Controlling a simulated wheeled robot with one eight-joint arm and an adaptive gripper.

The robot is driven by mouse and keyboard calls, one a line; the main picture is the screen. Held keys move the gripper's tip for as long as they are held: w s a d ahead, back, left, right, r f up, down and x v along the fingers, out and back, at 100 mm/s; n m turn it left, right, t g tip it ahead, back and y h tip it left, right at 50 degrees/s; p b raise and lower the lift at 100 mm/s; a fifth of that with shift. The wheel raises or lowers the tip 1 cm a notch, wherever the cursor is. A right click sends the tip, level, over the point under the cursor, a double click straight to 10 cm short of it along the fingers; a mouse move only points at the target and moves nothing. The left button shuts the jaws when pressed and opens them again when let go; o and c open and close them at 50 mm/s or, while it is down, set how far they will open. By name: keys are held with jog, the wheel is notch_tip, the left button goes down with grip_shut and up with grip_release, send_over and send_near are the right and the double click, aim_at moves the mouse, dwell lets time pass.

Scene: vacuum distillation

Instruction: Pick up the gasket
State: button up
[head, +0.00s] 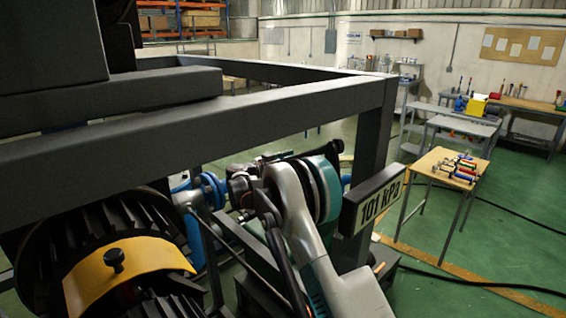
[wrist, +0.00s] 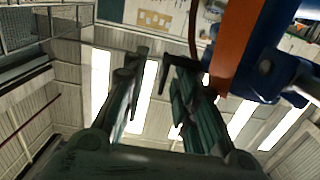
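I cannot make out a gasket for certain in either view. In the wrist view my gripper (wrist: 155,75) is open, its two dark fingers apart with nothing between them and the ceiling behind. An orange band (wrist: 236,45) runs beside a blue flanged part (wrist: 265,75) just right of the fingers; I cannot tell whether the band is the gasket. In the head view a blue flanged fitting (head: 212,190) is left of my arm's end. My arm hides part of that area, and the fingertips are not clear there.
A dark metal frame (head: 200,110) crosses the head view close to my arm. A yellow curved guard (head: 125,270) is at lower left. A wooden-topped table (head: 425,160) with tools stands at right, with green floor around it.

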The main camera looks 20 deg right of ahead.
grip_shut()
jog(key=shift+r, duration=0.1)
